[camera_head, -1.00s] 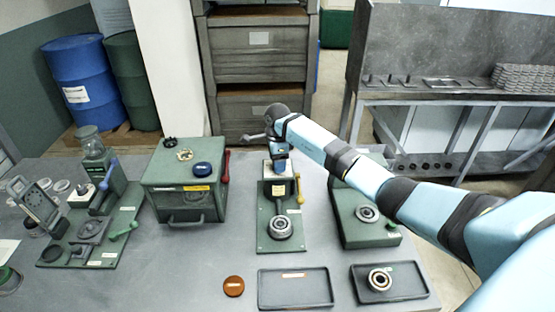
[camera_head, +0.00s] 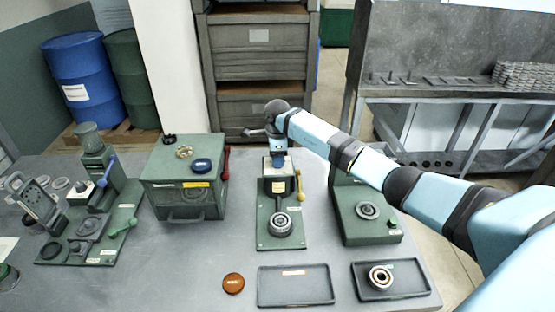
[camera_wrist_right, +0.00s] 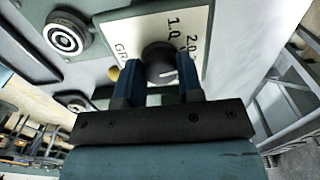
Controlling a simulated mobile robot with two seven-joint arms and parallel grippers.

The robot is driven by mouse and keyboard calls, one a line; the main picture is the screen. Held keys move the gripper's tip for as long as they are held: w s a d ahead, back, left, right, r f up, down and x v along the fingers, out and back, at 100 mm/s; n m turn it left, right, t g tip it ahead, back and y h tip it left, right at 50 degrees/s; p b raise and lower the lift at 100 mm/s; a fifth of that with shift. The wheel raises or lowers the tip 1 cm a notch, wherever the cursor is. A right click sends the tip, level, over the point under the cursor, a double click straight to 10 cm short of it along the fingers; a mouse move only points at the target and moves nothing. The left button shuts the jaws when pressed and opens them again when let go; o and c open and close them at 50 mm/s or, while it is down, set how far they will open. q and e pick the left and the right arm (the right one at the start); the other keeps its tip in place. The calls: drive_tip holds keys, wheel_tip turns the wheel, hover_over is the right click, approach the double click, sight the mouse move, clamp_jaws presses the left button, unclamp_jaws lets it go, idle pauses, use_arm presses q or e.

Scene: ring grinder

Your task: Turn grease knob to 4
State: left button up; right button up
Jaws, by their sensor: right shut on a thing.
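The grease station (camera_head: 282,222) is a green stand in the middle of the table, with a white label plate and a yellow lever (camera_head: 299,185). Its dark round knob (camera_wrist_right: 160,64) shows in the right wrist view, in front of a white plate (camera_wrist_right: 190,22) printed "1.0" and "2.0"; the other marks are hidden or unreadable. A pale pointer line on the knob faces right in that view. My right gripper (camera_wrist_right: 155,85) is shut on the knob, one blue finger on each side. In the head view the right gripper (camera_head: 276,161) is at the top of the stand and hides the knob. My left gripper is out of view.
A green box (camera_head: 185,200) with a red lever stands left of the station. Another green machine (camera_head: 372,230) stands close on the right, under my right arm. Two dark trays (camera_head: 296,300) and an orange disc (camera_head: 233,283) lie in front.

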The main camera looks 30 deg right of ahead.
drive_tip(key=m+b, duration=0.1)
drive_tip(key=m, duration=0.1)
drive_tip(key=shift+d+m, duration=0.1)
drive_tip(key=shift+m, duration=0.3)
drive_tip(key=m, duration=0.3)
drive_tip(key=shift+m+b, duration=0.3)
drive_tip(key=shift+b, duration=0.05)
drive_tip(key=m, duration=0.4)
drive_tip(key=shift+m, duration=2)
drive_tip(key=o, duration=0.9)
drive_tip(key=shift+r, duration=0.15)
